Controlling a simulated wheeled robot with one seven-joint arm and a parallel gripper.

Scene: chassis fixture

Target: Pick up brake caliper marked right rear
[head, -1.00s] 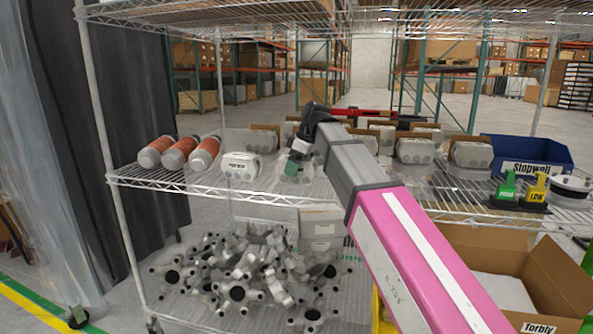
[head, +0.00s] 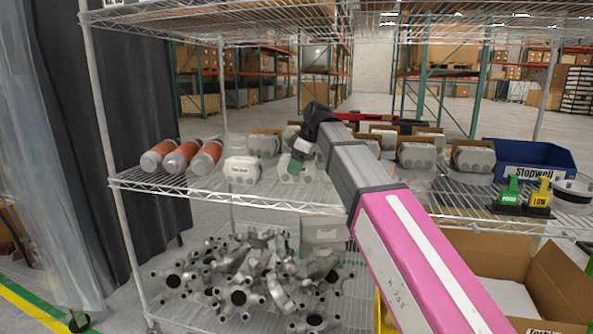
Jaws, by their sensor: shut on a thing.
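My gripper (head: 300,156) is over the middle shelf, shut on a pale grey brake caliper (head: 293,169). The arm hides part of this caliper, and I cannot read any marking on it. I cannot tell whether it still touches the shelf. Another pale caliper (head: 241,170) stands to its left, with dark lettering on its front too small to read. More calipers with brown pads stand behind and to the right, such as one caliper (head: 417,154) and another caliper (head: 472,158).
Orange-banded canisters (head: 183,156) lie at the shelf's left. A blue Stopwell bin (head: 536,178) and green and yellow tags (head: 509,190) are at the right. Metal parts (head: 240,280) crowd the lower shelf. A wire shelf (head: 215,6) hangs above. An open cardboard box (head: 553,278) is lower right.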

